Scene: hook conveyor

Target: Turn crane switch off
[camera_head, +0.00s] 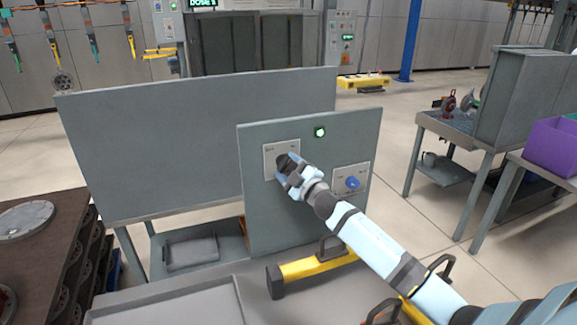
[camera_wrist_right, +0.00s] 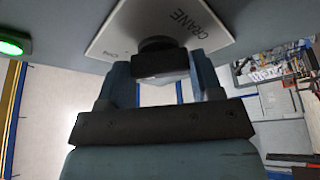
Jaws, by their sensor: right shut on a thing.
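The crane switch has a white plate (camera_head: 271,154) on the left of a grey upright panel (camera_head: 310,210). In the right wrist view its plate (camera_wrist_right: 185,22) reads CRANE, and the dark knob (camera_wrist_right: 160,62) sits between my fingers. My right gripper (camera_head: 287,169) is shut on this knob, with the fingers (camera_wrist_right: 160,80) on either side of it. The gripper hides most of the knob in the head view, and I cannot tell the knob's set position. My left gripper is not in view.
A blue knob (camera_head: 352,183) on a second white plate is right of my gripper. A green lamp (camera_head: 320,132) glows above; it also shows in the wrist view (camera_wrist_right: 12,44). A yellow handled bar (camera_head: 315,266) lies below the panel. A purple bin (camera_head: 553,147) stands at the right.

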